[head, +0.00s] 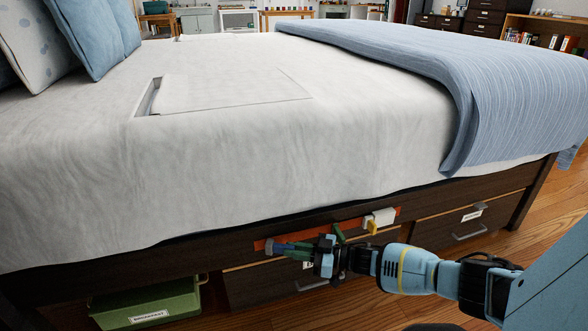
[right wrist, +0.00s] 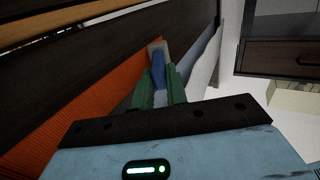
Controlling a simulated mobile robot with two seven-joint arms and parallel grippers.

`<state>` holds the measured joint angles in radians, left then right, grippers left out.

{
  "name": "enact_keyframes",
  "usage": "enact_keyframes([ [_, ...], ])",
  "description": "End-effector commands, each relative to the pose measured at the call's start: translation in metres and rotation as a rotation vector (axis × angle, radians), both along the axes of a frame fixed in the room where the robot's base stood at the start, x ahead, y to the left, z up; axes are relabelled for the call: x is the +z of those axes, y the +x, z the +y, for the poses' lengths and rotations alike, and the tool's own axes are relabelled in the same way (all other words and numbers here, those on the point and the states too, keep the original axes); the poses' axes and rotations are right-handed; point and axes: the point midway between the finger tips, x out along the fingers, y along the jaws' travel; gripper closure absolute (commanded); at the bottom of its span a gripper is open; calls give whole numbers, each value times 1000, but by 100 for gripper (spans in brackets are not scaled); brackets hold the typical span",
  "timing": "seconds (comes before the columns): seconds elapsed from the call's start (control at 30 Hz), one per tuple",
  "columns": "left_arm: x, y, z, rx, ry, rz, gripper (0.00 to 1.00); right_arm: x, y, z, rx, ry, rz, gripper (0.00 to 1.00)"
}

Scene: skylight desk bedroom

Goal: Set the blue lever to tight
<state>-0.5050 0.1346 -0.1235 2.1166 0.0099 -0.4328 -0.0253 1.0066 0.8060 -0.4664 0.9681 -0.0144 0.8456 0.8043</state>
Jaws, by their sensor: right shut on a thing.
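An orange strip (head: 322,229) runs along the dark side rail of the bed, and it fills the left of the right wrist view (right wrist: 100,110). The blue lever (right wrist: 158,70) has a grey mount at its far end and lies between the green fingers of my right gripper (right wrist: 159,84). In the head view the right gripper (head: 292,248) reaches in from the right, shut on the lever at the strip's left end. The fingers cover part of the lever. No tight marking is readable. My left gripper is not in view.
A white block with a yellow tip (head: 380,217) sits at the strip's right end. A short green piece (head: 339,233) stands near my wrist. A green labelled box (head: 150,304) is under the bed at left. Drawers with handles (head: 462,222) lie below the rail. Wooden floor is at right.

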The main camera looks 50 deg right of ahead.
Motion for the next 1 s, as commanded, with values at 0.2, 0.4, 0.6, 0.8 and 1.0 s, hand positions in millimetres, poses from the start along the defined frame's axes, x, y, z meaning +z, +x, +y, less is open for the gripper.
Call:
enact_keyframes([
  [0.2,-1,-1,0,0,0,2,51,1,3,-2,37,1,-3,100],
  [0.4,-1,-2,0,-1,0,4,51,2,3,-2,45,1,-4,100],
  [0.6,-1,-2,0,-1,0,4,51,2,3,-2,44,2,-5,100],
  [0.8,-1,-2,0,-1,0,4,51,2,3,-2,44,2,-5,66],
  [1.0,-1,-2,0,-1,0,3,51,1,2,-2,44,1,-3,64],
])
